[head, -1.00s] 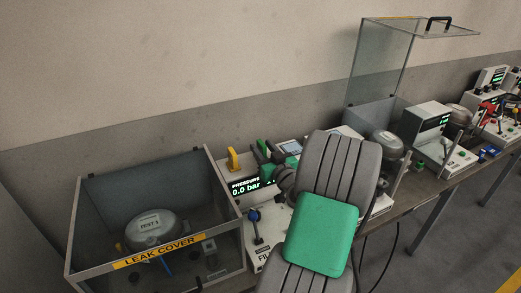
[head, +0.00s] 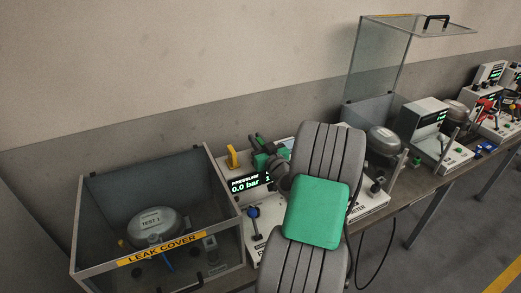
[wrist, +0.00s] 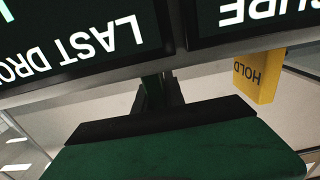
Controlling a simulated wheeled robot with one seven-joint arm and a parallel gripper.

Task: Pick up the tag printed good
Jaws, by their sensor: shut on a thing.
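My gripper (head: 256,142) is over the back of the test unit, beside the yellow tag (head: 233,157). In the wrist view its dark fingers (wrist: 156,92) are shut on a thin dark green piece (wrist: 152,88), in front of the display panel. No print is readable on that piece, and the fingers hide much of it. The yellow tag also shows in the wrist view (wrist: 258,76), reads HOLD upside down, and stands apart to the right of the fingers.
The framed leak cover (head: 165,249) stands at left with a round compressor (head: 152,226) inside. The pressure display (head: 248,183) is close under my gripper. A raised clear cover (head: 380,65) and more test units stand along the bench at right. A wall is behind.

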